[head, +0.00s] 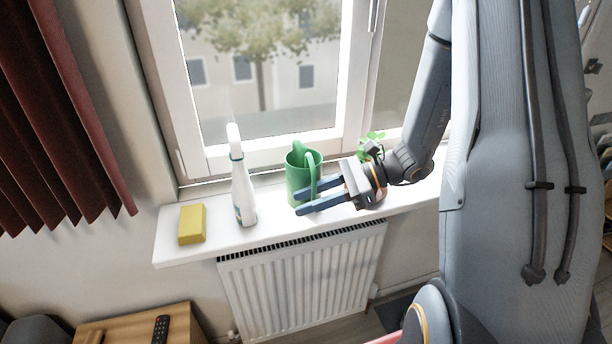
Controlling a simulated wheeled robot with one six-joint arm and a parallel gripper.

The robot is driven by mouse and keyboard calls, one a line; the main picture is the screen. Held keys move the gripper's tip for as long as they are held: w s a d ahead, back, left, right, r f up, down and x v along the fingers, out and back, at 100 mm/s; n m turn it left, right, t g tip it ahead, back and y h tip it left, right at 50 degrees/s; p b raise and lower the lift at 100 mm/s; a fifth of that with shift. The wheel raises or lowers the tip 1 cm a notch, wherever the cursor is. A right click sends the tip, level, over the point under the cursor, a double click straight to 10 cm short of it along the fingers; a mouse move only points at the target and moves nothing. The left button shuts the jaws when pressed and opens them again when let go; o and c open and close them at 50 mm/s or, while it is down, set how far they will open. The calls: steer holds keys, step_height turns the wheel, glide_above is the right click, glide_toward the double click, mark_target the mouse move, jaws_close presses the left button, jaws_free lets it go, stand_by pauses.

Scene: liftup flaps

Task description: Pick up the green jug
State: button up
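The green jug (297,175) stands upright on the white windowsill, with its handle on its right side. My gripper (301,203) comes in from the right, with its two blue-grey fingers pointing left. The fingers are spread apart and overlap the lower right part of the jug in this view. I cannot tell whether they touch the jug or are in front of it. Part of the jug's lower side is hidden behind the upper finger.
A white spray bottle (242,190) stands just left of the jug. A yellow sponge (191,224) lies farther left on the windowsill (172,253). A green plant (371,141) is behind my gripper. A radiator (300,285) is below, and the window is behind.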

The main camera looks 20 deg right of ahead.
steer(key=shift+x, duration=0.9)
steer(key=shift+c, duration=0.3)
jaws_close()
stand_by(0.5)
